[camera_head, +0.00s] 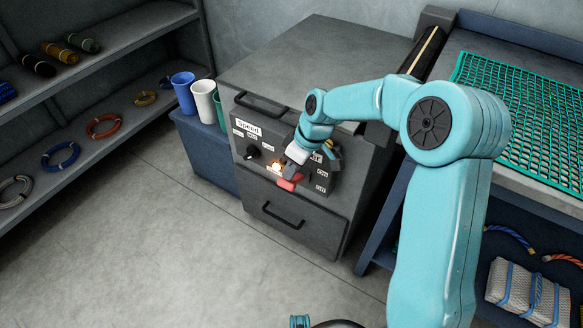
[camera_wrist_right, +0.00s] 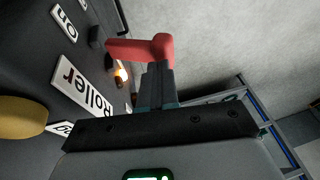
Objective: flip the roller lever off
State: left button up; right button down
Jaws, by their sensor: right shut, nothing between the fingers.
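The roller lever is a red handle (camera_head: 288,184) low on the front panel (camera_head: 250,150) of a dark grey cabinet. In the wrist view the red lever (camera_wrist_right: 135,48) sticks out from the panel beside the "Roller" label (camera_wrist_right: 82,90). My right gripper (camera_head: 294,168) is shut and empty, with its fingertips at the lever. In the wrist view the closed fingertips (camera_wrist_right: 158,68) meet the lever's thick red end, seemingly touching it. A small lamp (camera_wrist_right: 121,75) glows orange beside the lever. My left gripper is not seen.
A black knob (camera_head: 252,152) sits left on the panel under the "Speed" label (camera_head: 248,127). A drawer handle (camera_head: 283,215) is below. Cups (camera_head: 203,98) stand left of the cabinet. A bench with green netting (camera_head: 530,110) is at right. The floor in front is clear.

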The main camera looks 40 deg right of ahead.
aim_at(284, 188)
jog(key=shift+a+f, duration=0.1)
jog(key=a+f+h+b, duration=0.1)
jog(key=a+f+t+h+b, duration=0.1)
jog(key=b, duration=0.1)
jog(key=shift+s+n+h, duration=0.3)
jog(key=shift+s+h, duration=0.1)
jog(key=shift+s+a+f+b, duration=0.15)
jog(key=shift+a+f+b, duration=0.15)
jog(key=shift+f+b, duration=0.5)
jog(key=shift+s+a+f+b, duration=0.1)
jog(key=shift+a+f+b, duration=0.15)
jog(key=shift+f+b, duration=0.55)
jog(key=shift+s+a+f+b, duration=0.1)
jog(key=shift+a+f+b, duration=0.1)
jog(key=shift+f+b, duration=0.65)
jog(key=shift+s+a+f+b, duration=0.1)
jog(key=shift+a+f+b, duration=0.25)
jog(key=shift+f, duration=0.75)
jog(key=shift+d, duration=0.1)
